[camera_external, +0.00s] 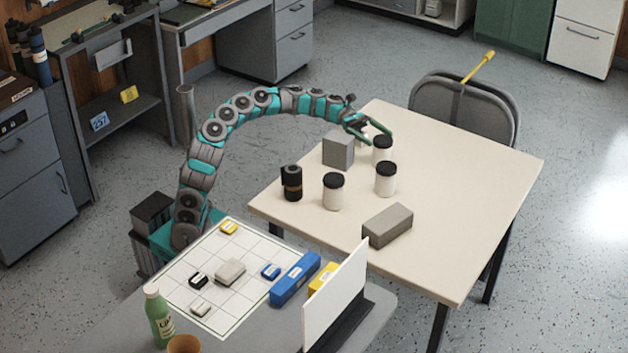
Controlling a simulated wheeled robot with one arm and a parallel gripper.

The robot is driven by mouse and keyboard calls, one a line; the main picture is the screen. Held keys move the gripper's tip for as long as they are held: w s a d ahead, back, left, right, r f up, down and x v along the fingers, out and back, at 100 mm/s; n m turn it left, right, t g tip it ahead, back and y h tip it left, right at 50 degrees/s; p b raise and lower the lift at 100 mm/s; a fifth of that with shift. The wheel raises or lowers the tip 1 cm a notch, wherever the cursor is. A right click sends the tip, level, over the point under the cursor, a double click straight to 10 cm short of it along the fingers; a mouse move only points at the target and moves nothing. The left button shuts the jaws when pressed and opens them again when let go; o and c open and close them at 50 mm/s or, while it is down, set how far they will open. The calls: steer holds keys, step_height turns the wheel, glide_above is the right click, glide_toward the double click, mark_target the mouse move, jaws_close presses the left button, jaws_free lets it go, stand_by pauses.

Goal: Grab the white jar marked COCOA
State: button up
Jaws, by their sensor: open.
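Several white jars with black lids stand upright on the cream table. One is at the front (333,193), one to its right (386,181), and one farther back (382,155). No lettering is readable from here, so I cannot tell which is marked COCOA. My gripper (377,135) is open at the end of my arched arm, at the lid of the back jar. I cannot tell whether its fingers are around the jar or just above or behind it. Something pale shows partly behind the gripper; its shape is hidden.
A grey block (338,151) stands left of the back jar. A black jar with a brown band (291,184) and a low grey-brown block (388,226) are also on the table (460,190). Its right side is clear. A folding chair (465,105) stands behind.

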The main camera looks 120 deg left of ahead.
mark_target(390, 145)
steer(key=x, duration=0.3)
steer(key=shift+w, duration=0.3)
steer(key=shift+c, duration=0.2)
jaws_close()
stand_by(0.4)
